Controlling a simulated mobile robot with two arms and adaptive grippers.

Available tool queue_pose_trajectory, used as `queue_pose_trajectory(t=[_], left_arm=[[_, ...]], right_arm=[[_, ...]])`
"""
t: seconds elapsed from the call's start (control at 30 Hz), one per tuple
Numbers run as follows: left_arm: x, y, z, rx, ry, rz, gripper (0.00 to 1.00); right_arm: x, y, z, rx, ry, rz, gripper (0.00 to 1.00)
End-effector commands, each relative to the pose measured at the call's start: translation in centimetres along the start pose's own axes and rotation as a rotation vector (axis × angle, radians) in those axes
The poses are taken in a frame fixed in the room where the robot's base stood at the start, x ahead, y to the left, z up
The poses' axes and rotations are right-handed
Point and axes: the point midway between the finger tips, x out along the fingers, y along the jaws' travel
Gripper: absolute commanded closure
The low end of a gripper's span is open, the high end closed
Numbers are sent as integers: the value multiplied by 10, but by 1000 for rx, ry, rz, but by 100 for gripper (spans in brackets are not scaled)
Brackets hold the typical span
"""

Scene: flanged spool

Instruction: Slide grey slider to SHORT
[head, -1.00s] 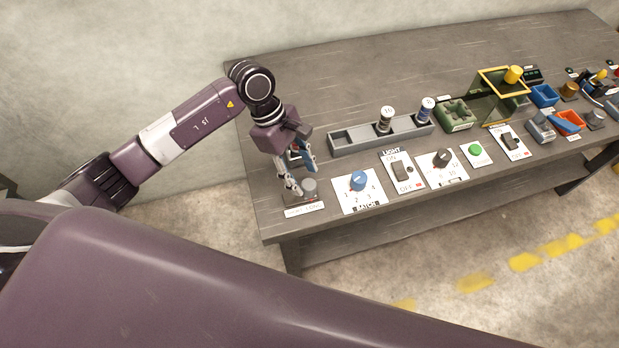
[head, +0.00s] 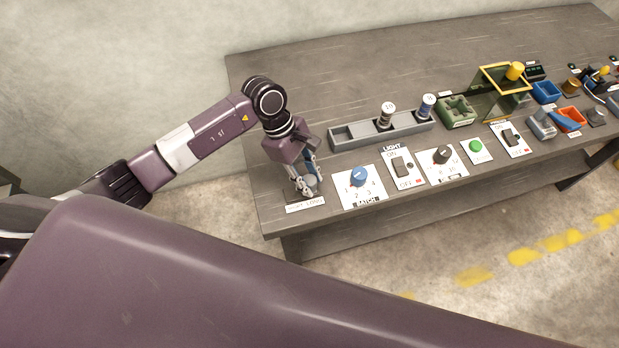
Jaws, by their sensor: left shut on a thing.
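The grey slider (head: 311,181) sits at the near left corner of the bench. A white label strip (head: 305,204) lies in front of it; its small print is hard to read. My left gripper (head: 308,187) points down over the slider, with its fingers around the grey knob and shut on it. The fingers hide part of the knob and most of its track. My right gripper is not in view.
Right of the slider is the blue knob (head: 359,177) on a white plate, close to my gripper. Farther right are the light switch (head: 401,166), a black dial (head: 441,155) and a green button (head: 476,146). A grey tray (head: 352,140) with spools stands behind.

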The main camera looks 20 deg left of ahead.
Motion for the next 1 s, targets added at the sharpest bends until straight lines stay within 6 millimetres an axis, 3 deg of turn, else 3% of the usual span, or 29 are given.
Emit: queue_pose_trajectory(t=[0.27,0.6,0.97,1.0], left_arm=[[-1,-1,-2,0,0,2,100],[-12,-30,-31,-2,3,3,100],[-15,-35,-34,-1,4,0,100],[-15,-35,-34,-1,4,-1,72]], right_arm=[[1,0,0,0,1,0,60],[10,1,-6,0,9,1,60],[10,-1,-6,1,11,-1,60],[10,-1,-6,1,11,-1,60]])
